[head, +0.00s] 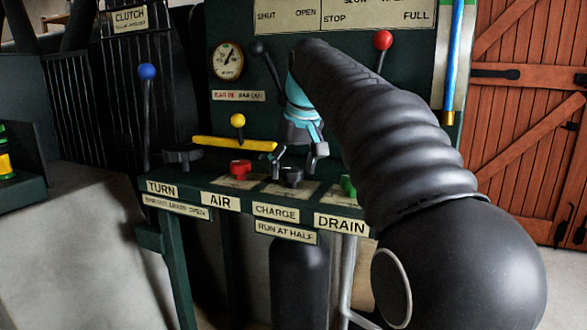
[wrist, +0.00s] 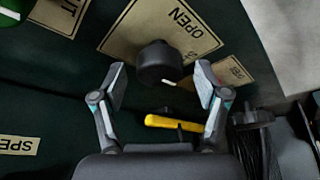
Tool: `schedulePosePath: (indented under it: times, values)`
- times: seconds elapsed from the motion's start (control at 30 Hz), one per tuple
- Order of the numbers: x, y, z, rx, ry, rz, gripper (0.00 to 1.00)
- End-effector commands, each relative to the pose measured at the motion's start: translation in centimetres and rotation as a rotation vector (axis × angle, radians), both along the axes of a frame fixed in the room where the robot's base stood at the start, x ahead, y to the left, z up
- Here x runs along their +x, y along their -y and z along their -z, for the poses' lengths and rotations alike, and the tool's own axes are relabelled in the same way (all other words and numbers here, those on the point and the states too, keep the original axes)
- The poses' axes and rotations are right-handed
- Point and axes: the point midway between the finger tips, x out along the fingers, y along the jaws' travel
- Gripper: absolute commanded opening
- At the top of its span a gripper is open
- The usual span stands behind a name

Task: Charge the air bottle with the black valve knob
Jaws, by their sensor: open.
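The black valve knob (head: 291,177) sits on its plate behind the CHARGE label (head: 276,213). In the wrist view the same round black knob (wrist: 158,64) has a small white mark on its rim and a plate reading OPEN beside it. My gripper (head: 298,156) is open and empty, pointing down over the knob. In the wrist view the fingers of my gripper (wrist: 160,80) stand apart on either side of the knob; I cannot tell whether they touch it. A dark bottle (head: 300,280) stands under the bench, partly hidden.
The red knob (head: 241,168) is left of the black one, the green knob (head: 348,186) right, partly behind my arm. A yellow bar (head: 235,143) lies behind them. A gauge (head: 227,61) and upright levers with blue (head: 147,71), yellow (head: 238,120) and red (head: 382,40) balls stand around.

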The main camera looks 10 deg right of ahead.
Motion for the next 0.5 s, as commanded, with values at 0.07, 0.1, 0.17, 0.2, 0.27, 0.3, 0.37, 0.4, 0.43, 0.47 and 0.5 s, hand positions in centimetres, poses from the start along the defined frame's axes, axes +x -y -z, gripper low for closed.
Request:
schedulePosePath:
  times: [0.07,0.1,0.17,0.2,0.27,0.3,0.37,0.4,0.43,0.47,0.5]
  values:
    - [0.00,-0.01,-0.01,0.000,0.000,0.000,0.74]
    - [0.01,0.00,-0.01,0.000,0.000,0.000,0.74]
    - [0.00,0.00,-0.02,0.000,0.000,0.000,0.69]
    - [0.00,0.00,-0.02,0.000,0.000,0.000,0.59]
    - [0.00,0.00,-0.02,0.000,0.000,0.000,0.44]
    - [0.00,0.00,-0.02,0.000,0.000,0.000,0.34]
    - [-0.01,0.00,-0.02,0.000,0.000,0.000,0.19]
    - [0.00,0.00,-0.01,0.000,0.000,0.000,0.13]
    - [0.00,0.00,-0.01,0.000,0.000,0.000,0.13]
    - [0.00,0.00,-0.01,0.000,0.000,0.000,0.13]
    - [0.00,0.00,-0.01,0.001,-0.001,0.000,0.13]
